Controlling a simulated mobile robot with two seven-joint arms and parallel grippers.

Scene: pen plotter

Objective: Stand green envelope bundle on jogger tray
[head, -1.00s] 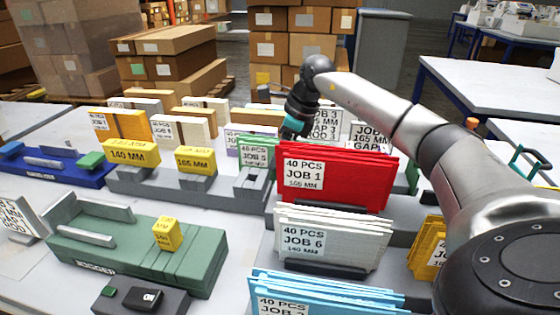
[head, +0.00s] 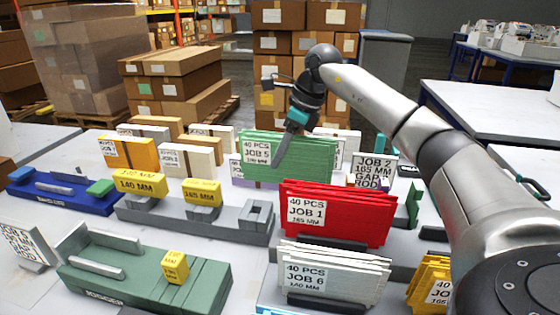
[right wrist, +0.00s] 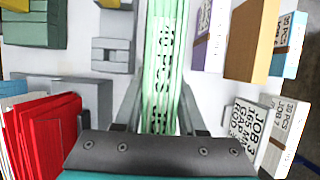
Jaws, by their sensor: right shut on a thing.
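The green envelope bundle (head: 310,152), labelled 40 PCS JOB 5, is upright in the head view behind the red bundle. My right gripper (head: 283,148) is shut on it from above, and the right wrist view shows the bundle (right wrist: 163,60) between the two fingers. Its lower edge is partly hidden by the red bundle, and I cannot tell its exact clearance. The green jogger tray (head: 205,288) is at front left, with a low grey fence and a yellow 140 MM block (head: 175,267) on it. My left gripper is not in view.
The red JOB 1 bundle (head: 340,212) and white JOB 6 bundle (head: 330,275) stand to the tray's right. Grey gauge holders with yellow blocks (head: 202,192) lie behind the tray. A blue bander (head: 65,192) is at left. White table shows between the tray and holders.

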